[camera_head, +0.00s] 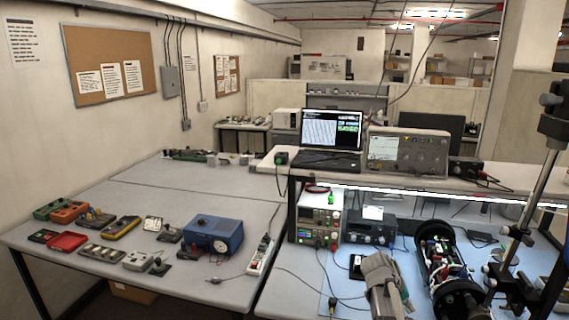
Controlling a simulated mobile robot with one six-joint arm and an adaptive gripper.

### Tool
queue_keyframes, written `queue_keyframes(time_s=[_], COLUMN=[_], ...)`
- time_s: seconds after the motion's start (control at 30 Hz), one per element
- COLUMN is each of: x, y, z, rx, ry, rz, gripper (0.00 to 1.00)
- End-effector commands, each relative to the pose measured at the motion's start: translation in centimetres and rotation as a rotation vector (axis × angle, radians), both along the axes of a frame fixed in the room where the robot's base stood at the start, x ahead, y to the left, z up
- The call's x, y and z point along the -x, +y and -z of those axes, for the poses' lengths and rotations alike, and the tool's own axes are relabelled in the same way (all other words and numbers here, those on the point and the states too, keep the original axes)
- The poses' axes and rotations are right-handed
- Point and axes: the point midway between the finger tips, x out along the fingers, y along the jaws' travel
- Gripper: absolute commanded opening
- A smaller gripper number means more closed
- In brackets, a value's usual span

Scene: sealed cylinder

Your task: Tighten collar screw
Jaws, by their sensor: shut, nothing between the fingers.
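An open cylinder assembly (424,268) lies on the blue mat at the lower right, between two black end rings. Wiring and small electronic parts show inside it, with green and red lights. Its far black ring (434,235) faces up and away. The near ring is partly covered by stand parts. I cannot make out a collar screw or a screwdriver at this size.
A metal stand (529,190) with black clamps rises at the right, close to the cylinder. A shelf with a laptop (331,132) and an oscilloscope (407,150) overhangs behind. The left table (120,195) has free room.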

Motion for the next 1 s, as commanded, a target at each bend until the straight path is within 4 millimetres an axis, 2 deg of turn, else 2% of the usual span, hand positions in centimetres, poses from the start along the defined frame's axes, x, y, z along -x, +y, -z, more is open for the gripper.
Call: queue_keyframes(time_s=[0.03, 0.2, 0.4, 0.5, 0.7, 1.0], x=[-1.3, -3.4, -5.4, -6.0, -6.7, -6.7], y=[-2.1, -8.3, -14.5, -16.8, -19.1, -19.5], z=[-2.1, -7.4, -13.9, -16.6, -19.7, -20.3], rx=[0.066, 0.297, 0.553, 0.655, 0.778, 0.806], ry=[0.008, 0.043, 0.095, 0.122, 0.155, 0.163], rz=[0.014, 0.053, 0.091, 0.105, 0.12, 0.122], gripper=[0.0, 0.0, 0.0, 0.0, 0.0, 0.0])
